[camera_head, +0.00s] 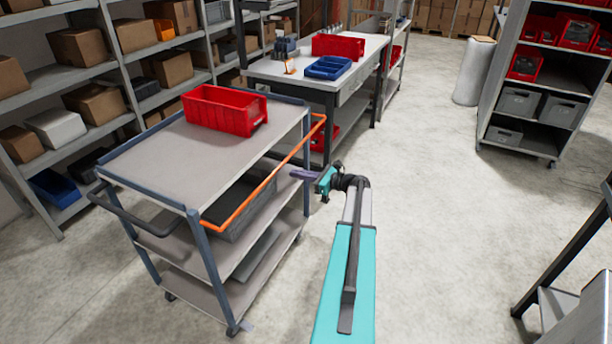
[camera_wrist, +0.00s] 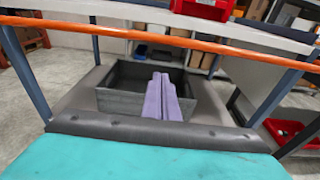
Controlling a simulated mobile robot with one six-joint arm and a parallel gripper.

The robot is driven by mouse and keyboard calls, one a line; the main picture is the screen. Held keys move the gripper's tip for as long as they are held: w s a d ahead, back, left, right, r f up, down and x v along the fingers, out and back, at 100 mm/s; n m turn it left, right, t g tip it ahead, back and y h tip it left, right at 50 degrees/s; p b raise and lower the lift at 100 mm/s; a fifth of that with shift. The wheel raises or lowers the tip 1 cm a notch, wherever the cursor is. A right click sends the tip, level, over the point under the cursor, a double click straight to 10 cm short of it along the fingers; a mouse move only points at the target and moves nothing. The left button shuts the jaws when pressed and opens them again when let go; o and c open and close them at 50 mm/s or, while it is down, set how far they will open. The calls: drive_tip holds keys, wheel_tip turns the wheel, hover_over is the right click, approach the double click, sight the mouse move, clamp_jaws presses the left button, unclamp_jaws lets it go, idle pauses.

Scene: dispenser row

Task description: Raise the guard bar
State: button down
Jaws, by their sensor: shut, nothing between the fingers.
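The orange guard bar (camera_head: 265,186) runs along the near right side of the grey cart (camera_head: 170,150), below the level of its top shelf. It slants from a low near end up to a far end by the far corner. My gripper (camera_head: 296,174) is shut and empty, just right of the bar; I cannot tell the exact gap. In the wrist view the guard bar (camera_wrist: 110,33) crosses the upper part of the picture, above the purple fingers of my gripper (camera_wrist: 162,80). The fingers point toward a grey bin (camera_wrist: 125,100) on the cart's middle shelf.
A red bin (camera_head: 225,110) stands on the cart's top shelf. A workbench (camera_head: 350,75) with a blue tray (camera_head: 328,67) is behind the cart. Shelving (camera_head: 60,80) lines the left. The floor to the right (camera_head: 440,200) is clear.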

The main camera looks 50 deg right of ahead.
drive_tip(key=r, duration=0.1)
drive_tip(key=w+r+p, duration=0.2)
drive_tip(key=shift+a+r, duration=0.25)
idle(0.4)
drive_tip(key=shift+r+p, duration=0.15)
drive_tip(key=shift+p, duration=0.15)
drive_tip(key=shift+r+g, duration=0.15)
drive_tip(key=shift+g, duration=0.15)
